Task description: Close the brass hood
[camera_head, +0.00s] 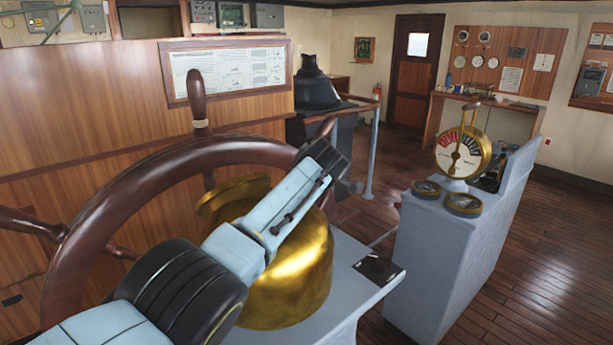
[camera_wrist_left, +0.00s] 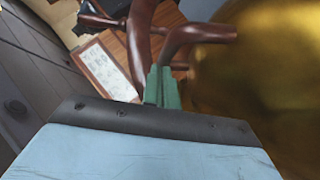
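The brass hood (camera_head: 295,275) is a large rounded golden body on the grey pedestal, behind my left arm. A brass rim (camera_head: 232,196) shows at its upper left. Whether the hood is open or closed cannot be made out, as my arm covers its middle. In the left wrist view the brass (camera_wrist_left: 275,80) fills the right side, close and blurred. My left gripper (camera_wrist_left: 162,70) shows teal fingers held together, left of the brass, with nothing visible between them. In the head view its fingertips are hidden behind the dark end of my arm. My right gripper is not in view.
A wooden ship's wheel (camera_head: 80,235) stands at the left, close to my left arm; its dark spokes show beyond the fingers. A grey console (camera_head: 445,255) with a brass telegraph (camera_head: 463,153) stands at the right. The wooden floor (camera_head: 555,260) right of it is clear.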

